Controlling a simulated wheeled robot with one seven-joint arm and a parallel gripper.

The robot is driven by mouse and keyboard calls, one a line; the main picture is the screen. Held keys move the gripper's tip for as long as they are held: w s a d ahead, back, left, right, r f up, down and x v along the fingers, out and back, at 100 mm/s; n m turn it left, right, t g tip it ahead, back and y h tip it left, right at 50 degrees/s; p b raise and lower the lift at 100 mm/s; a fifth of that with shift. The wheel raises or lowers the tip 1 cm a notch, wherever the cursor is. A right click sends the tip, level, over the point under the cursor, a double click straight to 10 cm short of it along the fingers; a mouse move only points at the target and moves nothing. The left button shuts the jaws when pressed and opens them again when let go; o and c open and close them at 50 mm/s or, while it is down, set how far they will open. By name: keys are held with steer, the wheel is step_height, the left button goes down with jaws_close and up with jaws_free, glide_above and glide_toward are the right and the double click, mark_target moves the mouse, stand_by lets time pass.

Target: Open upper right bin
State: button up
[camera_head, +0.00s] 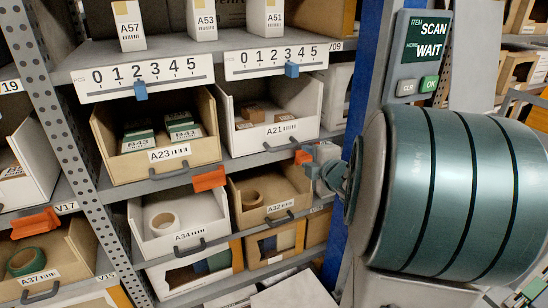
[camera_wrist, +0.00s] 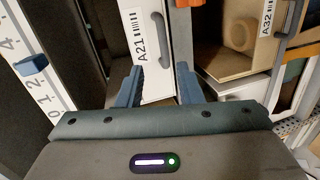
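The upper right bin, white and labelled A21 (camera_head: 268,116), sits on the upper shelf under a numbered strip and holds small brown boxes. Its grey handle (camera_head: 284,143) is on the lower front. In the wrist view, the A21 bin front (camera_wrist: 148,80) and its dark handle (camera_wrist: 162,40) lie ahead of the fingers. My gripper (camera_head: 318,165) is just right of and below the bin's front in the head view. In the wrist view, my gripper (camera_wrist: 159,74) is open and empty. The handle lies roughly in line with the gap, beyond the fingertips; no contact shows.
Bin A23 (camera_head: 154,163) is left of A21. Bins A34 (camera_head: 150,236) and A32 (camera_head: 266,219) are below. Orange clips (camera_head: 209,180) stick out at the shelf edge. A blue post (camera_head: 364,80) and a scan panel (camera_head: 423,50) stand right of the rack.

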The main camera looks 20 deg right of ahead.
mark_target(286, 148)
steer(key=shift+n+y, duration=0.4)
steer(key=shift+n, duration=0.2)
steer(key=b+x, duration=0.1)
steer(key=x, duration=1.3)
steer(key=shift+f+b, duration=0.15)
steer(key=shift+b, duration=0.15)
jaws_close()
